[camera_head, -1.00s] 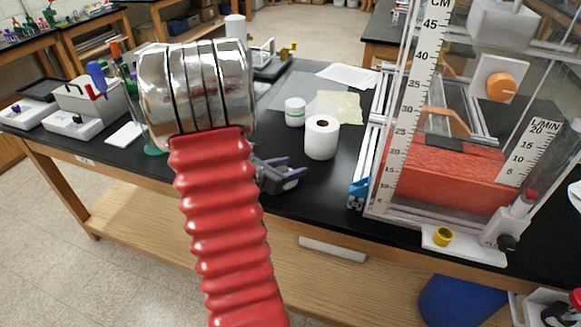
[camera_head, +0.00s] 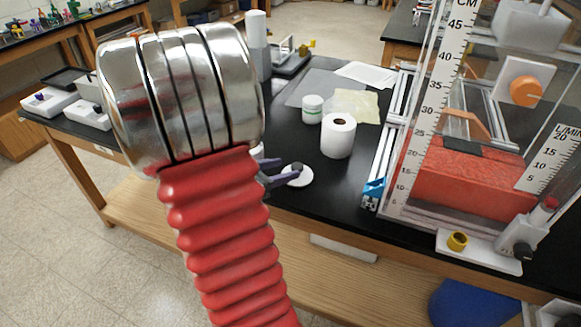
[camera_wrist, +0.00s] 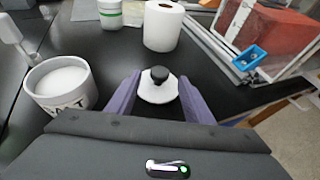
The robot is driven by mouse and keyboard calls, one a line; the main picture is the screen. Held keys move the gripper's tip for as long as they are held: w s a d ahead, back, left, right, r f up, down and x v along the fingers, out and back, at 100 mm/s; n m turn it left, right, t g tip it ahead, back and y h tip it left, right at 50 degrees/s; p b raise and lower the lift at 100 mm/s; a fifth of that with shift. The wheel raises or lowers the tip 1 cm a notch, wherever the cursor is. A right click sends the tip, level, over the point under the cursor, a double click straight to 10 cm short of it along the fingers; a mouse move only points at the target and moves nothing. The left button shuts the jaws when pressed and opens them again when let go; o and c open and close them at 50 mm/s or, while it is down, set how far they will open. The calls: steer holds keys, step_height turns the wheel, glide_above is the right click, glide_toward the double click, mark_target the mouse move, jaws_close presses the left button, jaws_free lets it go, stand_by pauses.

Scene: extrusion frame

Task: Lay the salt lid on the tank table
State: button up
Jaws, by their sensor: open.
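The salt lid is a white disc with a black knob (camera_wrist: 158,84). It lies flat on the black tank table (camera_head: 310,205) near its front edge, and it also shows in the head view (camera_head: 301,178). My gripper (camera_wrist: 160,78) is open, its purple fingers on either side of the lid with gaps visible; no grip shows. In the head view my gripper (camera_head: 284,170) is partly hidden behind my arm. The open salt tub (camera_wrist: 62,88), full of white salt, stands left of the fingers in the wrist view.
A white paper roll (camera_head: 338,137) and a green-banded white jar (camera_head: 312,108) stand behind the lid. The clear tank (camera_head: 455,165) with its red block fills the right side. Bare tabletop lies between the lid and the tank.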

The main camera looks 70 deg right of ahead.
steer(key=shift+w+a+r, duration=0.25)
steer(key=shift+w+a, duration=0.05)
steer(key=shift+a, duration=0.2)
stand_by(0.6)
steer(key=shift+w+a+r, duration=0.15)
steer(key=shift+a, duration=0.1)
steer(key=w+a+r+m+t+y, duration=0.3)
steer(key=w+a+m+t+y, duration=0.1)
steer(key=a, duration=1)
steer(key=w+a+r+m+t+y, duration=0.3)
steer(key=w+a+m+t+y, duration=0.1)
steer(key=a, duration=1.1)
steer(key=w+a+r+m+t+y, duration=0.4)
steer(key=w+a, duration=0.1)
steer(key=a, duration=1)
steer(key=shift+a, duration=0.25)
